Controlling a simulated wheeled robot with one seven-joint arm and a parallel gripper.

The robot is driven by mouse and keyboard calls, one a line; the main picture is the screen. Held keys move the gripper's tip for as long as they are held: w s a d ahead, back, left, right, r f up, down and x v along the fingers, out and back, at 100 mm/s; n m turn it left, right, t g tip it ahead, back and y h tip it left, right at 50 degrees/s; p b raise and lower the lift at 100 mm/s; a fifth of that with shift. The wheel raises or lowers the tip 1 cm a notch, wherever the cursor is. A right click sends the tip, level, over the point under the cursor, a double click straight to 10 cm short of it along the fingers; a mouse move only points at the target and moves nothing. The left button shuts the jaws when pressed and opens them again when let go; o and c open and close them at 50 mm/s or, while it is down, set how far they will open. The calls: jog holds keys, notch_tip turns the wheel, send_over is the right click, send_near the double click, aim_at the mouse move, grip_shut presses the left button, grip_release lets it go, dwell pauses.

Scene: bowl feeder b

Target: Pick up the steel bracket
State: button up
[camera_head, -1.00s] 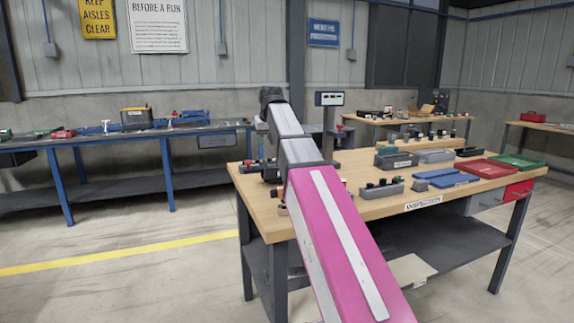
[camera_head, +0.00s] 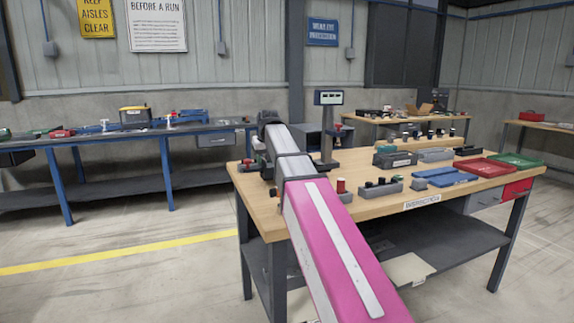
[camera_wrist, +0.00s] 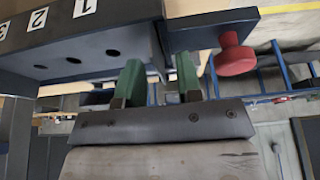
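My gripper (camera_wrist: 160,85) shows in the wrist view as two green fingers, apart, with no clearly held thing between them. They point at a dark block (camera_wrist: 75,55) with holes and the numbers 1, 2 and 3. I cannot make out the steel bracket for certain in either view. In the head view my arm reaches over the left end of the wooden table (camera_head: 420,196), and its own links hide the fingers and what lies beneath them.
A dark bar with a red knob (camera_wrist: 235,58) is close right of the fingers. A display on a post (camera_head: 328,98) stands behind my arm. Grey bins (camera_head: 395,160), blue trays (camera_head: 455,179), a red tray (camera_head: 487,168) and a green tray (camera_head: 516,160) take up the table's right side.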

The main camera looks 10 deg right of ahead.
grip_shut()
jog(key=shift+r, duration=0.15)
